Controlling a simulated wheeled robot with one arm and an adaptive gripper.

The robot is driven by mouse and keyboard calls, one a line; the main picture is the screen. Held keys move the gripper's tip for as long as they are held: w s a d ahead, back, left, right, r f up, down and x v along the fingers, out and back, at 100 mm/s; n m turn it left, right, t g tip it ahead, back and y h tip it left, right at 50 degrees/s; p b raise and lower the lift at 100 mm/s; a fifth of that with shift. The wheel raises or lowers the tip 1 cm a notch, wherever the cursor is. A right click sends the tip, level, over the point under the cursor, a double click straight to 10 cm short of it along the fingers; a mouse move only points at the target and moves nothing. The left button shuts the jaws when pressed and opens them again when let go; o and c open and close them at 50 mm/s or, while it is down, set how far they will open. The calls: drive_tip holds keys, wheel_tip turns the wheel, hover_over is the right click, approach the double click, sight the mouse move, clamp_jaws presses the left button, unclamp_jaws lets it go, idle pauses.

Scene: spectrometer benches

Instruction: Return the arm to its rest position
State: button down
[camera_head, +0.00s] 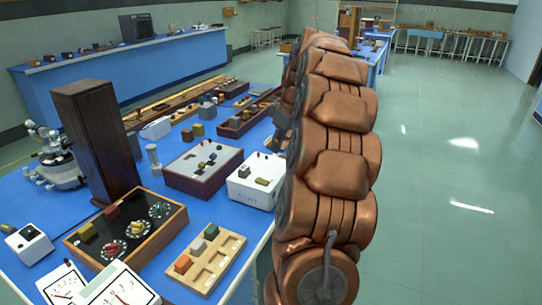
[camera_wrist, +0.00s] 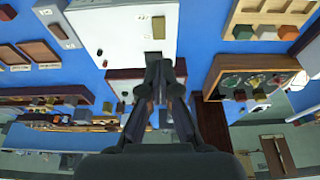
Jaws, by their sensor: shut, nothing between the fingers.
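My copper-coloured arm (camera_head: 333,150) rises through the middle of the head view, along the right edge of the blue bench (camera_head: 216,228). Its links are stacked and bent, with the upper end toward the far side. In the wrist view my gripper (camera_wrist: 160,72) has its dark fingertips together, with nothing between them. The fingers overlap the picture of the white box (camera_wrist: 122,25); I cannot tell the gap in depth. In the head view the arm hides most of the gripper.
The bench holds the white box (camera_head: 240,194), a dark upright wooden box (camera_head: 97,135), a dial box (camera_head: 85,253), a block tray (camera_head: 207,277) and a microscope (camera_head: 60,165). Another blue bench (camera_head: 130,75) stands at the back left. Green floor (camera_head: 450,190) is clear on the right.

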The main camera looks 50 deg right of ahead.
drive_tip(key=shift+s+r, duration=0.25)
drive_tip(key=shift+r, duration=0.2)
idle(0.4)
drive_tip(key=s+a+g+p, duration=0.1)
drive_tip(key=s+a, duration=0.2)
drive_tip(key=a, duration=1.1)
drive_tip(key=s+a+g+p, duration=0.2)
drive_tip(key=s+a, duration=0.1)
drive_tip(key=a, duration=1.1)
drive_tip(key=s+a+f+m, duration=0.1)
drive_tip(key=s+a+f, duration=0.1)
drive_tip(key=s, duration=0.4)
drive_tip(key=s+a+f+m+g+p, duration=0.1)
drive_tip(key=s+a+f, duration=0.1)
drive_tip(key=s+a, duration=0.3)
drive_tip(key=s+a+f+m+g+h, duration=0.1)
drive_tip(key=s+a+f, duration=0.1)
drive_tip(key=s, duration=0.7)
drive_tip(key=shift+a+f+p, duration=0.2)
drive_tip(key=shift+a+p, duration=0.2)
drive_tip(key=shift+a, duration=0.35)
